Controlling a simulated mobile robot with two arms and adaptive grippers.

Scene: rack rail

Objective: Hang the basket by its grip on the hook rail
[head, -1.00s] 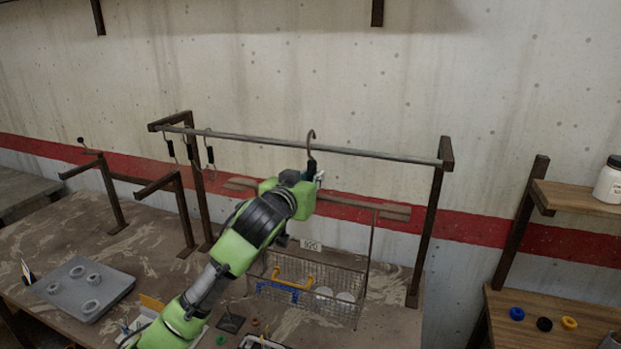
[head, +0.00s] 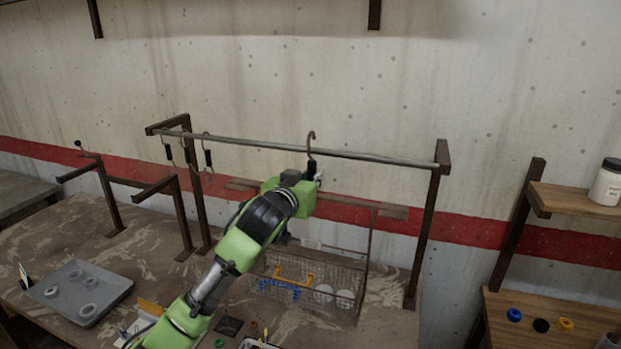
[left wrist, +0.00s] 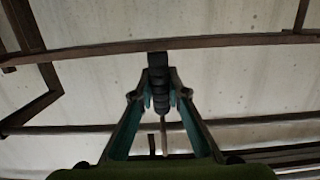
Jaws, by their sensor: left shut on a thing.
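The wire basket (head: 345,275) shows in the head view below the rail, behind my left arm, with yellow and blue items and white round items in it. A tall thin frame rises from it. A brown open hook (head: 311,140) stands above a black grip, and its curve reaches above the hook rail (head: 385,157). I cannot tell whether the hook bears on the rail. My left gripper (head: 312,172) is shut on the black grip, just below the rail. In the left wrist view the fingers hold the dark ribbed grip (left wrist: 159,88) upright, near a brown bar.
Several hooks with black grips (head: 188,153) hang at the rail's left end. Brown posts (head: 424,235) bear the rail. A grey tray (head: 80,290) with rings lies on the table at left. A wooden shelf with a white jar (head: 607,183) stands at right. The rail's right half is clear.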

